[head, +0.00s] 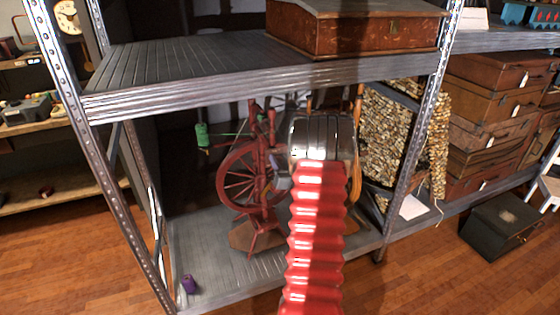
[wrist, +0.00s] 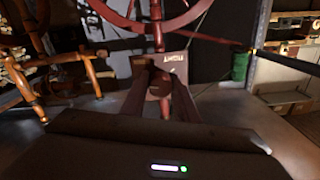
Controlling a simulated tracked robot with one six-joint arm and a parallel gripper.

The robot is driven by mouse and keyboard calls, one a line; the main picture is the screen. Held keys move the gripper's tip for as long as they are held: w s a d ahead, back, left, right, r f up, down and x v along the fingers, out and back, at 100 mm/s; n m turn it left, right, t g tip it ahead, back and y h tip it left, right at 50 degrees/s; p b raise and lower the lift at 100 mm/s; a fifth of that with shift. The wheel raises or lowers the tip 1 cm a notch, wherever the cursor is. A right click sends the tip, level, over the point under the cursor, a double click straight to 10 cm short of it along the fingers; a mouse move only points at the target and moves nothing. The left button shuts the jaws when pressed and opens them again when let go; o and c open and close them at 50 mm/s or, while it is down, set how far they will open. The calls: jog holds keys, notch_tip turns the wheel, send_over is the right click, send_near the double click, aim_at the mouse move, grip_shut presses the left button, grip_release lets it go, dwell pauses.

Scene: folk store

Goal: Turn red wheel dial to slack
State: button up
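A dark red spinning wheel (head: 250,178) stands on the lower shelf in the head view. Part of its rim (wrist: 165,22) and a red upright show at the top of the wrist view. A grey-brown plate (wrist: 174,64) with white lettering lies behind my gripper. The lettering appears upside down and seems to read "TIGHT". A reddish-brown knob (wrist: 159,83) shows in front of the plate. My gripper (wrist: 161,87) has its two dark fingers on either side of this knob; I cannot tell whether they touch it. In the head view my arm hides my gripper.
The upper shelf (head: 180,60) passes above the wheel and carries a brown box (head: 350,30). A metal post (head: 420,120) stands to the right. A green spool (head: 202,135) is left of the wheel and a purple spool (head: 189,284) lies at the shelf's front left.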

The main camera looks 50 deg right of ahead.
jog(key=c, duration=0.5)
jog(key=shift+d, duration=0.2)
jog(key=shift+s+a, duration=0.1)
jog(key=n, duration=0.4)
jog(key=shift+f, duration=0.1)
jog(key=n, duration=0.5)
jog(key=shift+a+n, duration=0.15)
jog(key=shift+n, duration=0.25)
jog(key=n, duration=0.5)
jog(key=shift+f, duration=0.15)
jog(key=n, duration=0.6)
jog(key=shift+a+f, duration=0.1)
jog(key=shift+f, duration=0.1)
